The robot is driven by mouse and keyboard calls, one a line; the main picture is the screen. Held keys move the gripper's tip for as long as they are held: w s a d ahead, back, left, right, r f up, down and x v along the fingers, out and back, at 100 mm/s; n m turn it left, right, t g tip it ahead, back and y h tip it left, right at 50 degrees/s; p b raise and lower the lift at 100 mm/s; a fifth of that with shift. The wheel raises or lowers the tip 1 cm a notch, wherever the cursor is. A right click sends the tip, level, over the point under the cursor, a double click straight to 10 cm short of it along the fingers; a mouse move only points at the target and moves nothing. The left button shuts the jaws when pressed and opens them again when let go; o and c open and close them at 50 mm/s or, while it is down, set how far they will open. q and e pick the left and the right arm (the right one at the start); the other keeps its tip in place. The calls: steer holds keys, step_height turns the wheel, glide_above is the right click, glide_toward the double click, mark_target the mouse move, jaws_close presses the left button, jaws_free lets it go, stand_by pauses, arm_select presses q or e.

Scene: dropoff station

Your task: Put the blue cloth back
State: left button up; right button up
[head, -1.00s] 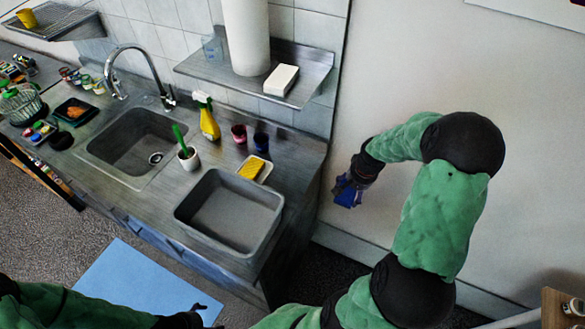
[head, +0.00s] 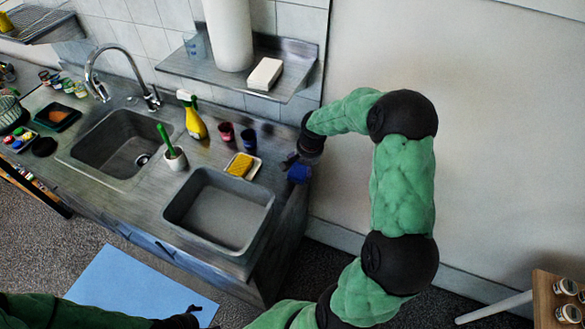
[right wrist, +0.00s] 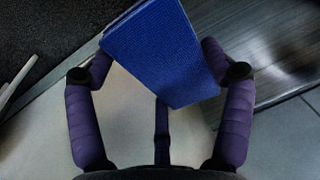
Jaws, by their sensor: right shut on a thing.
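The blue cloth (right wrist: 165,52) is a folded textured pad. In the right wrist view it lies between the two purple fingers of my right gripper (right wrist: 160,72). In the head view the cloth (head: 298,173) hangs from my right gripper (head: 293,163) by the right end of the counter. The gripper is shut on it. I cannot tell how high above the counter edge it is. My left gripper (head: 192,318) shows only partly at the bottom of the head view, dark and small, and its jaws cannot be made out.
The counter (head: 150,205) holds a grey basin (head: 182,232), a yellow sponge on a dish (head: 243,165), two cups (head: 226,133) and a spray bottle (head: 194,120). A shelf (head: 295,85) with a paper roll and white block hangs above. A small table (head: 550,300) stands at right.

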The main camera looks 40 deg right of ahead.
mark_target(294, 164)
steer(key=shift+w+a, duration=0.25)
steer(key=shift+w, duration=0.35)
steer(key=shift+w+a, duration=0.25)
steer(key=shift+w, duration=0.35)
steer(key=shift+w+a+f+b, duration=0.2)
steer(key=shift+w+f, duration=0.2)
steer(key=shift+f, duration=0.25)
steer(key=shift+w+a+f+b, duration=0.2)
steer(key=shift+w+f, duration=0.2)
steer(key=shift+f, duration=0.5)
steer(key=o, duration=1)
steer(key=shift+f, duration=0.2)
steer(key=r, duration=0.2)
steer(key=s+r, duration=0.1)
steer(key=r, duration=0.2)
steer(key=s+r+p, duration=0.1)
steer(key=r, duration=0.1)
steer(key=shift+a+r, duration=0.1)
steer(key=shift+r, duration=0.1)
